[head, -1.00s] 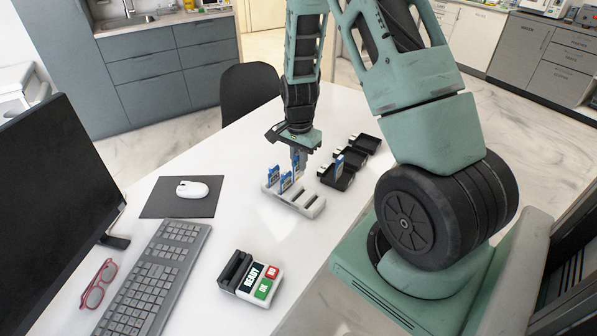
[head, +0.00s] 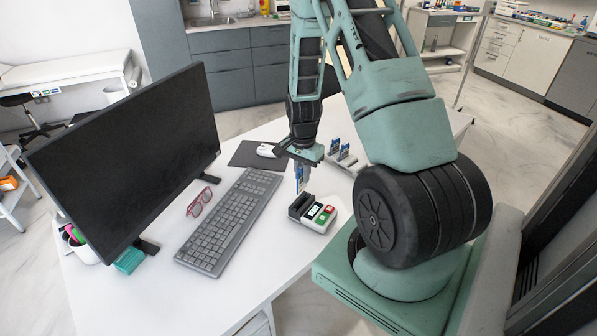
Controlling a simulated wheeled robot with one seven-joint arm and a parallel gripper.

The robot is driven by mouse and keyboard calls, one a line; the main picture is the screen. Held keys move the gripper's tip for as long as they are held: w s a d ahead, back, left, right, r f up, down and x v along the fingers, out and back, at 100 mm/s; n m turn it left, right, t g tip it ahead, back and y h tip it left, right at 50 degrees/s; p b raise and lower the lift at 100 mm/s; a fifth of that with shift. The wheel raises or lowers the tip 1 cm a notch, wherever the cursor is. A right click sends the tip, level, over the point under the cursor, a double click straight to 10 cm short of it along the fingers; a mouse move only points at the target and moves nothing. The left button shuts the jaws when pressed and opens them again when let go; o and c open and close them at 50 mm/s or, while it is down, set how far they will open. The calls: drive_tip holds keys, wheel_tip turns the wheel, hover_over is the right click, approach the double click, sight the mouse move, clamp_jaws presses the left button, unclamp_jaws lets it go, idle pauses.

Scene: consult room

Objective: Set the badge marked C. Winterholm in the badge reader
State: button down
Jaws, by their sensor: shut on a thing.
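My gripper (head: 300,168) is shut on a blue-and-white badge (head: 299,183), which hangs upright below the fingers. The print on it is too small to read, so I cannot tell whether it is the C. Winterholm badge. The badge reader (head: 318,221) stands on the white desk, with a dark slotted block on its left, a small screen, and green and red keys. The held badge is over the back left part of the reader, near the dark block; it appears to be above it, apart. The white badge rack (head: 346,163) behind holds other blue badges (head: 334,147).
A grey keyboard (head: 231,220), red glasses (head: 199,202) and a large monitor (head: 130,155) are left of the reader. A white mouse (head: 266,150) lies on a dark mat (head: 243,155) behind. The desk front (head: 255,270) is clear.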

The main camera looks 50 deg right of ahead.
sight(302, 190)
drive_tip(key=shift+f+b, duration=1.55)
drive_tip(key=shift+f, duration=0.45)
drive_tip(key=shift+f+b, duration=1.35)
drive_tip(key=shift+f, duration=0.85)
idle(1.0)
drive_tip(key=c, duration=1.1)
unclamp_jaws()
drive_tip(key=shift+r, duration=0.1)
drive_tip(key=shift+r+p, duration=2.7)
drive_tip(key=shift+r, duration=0.75)
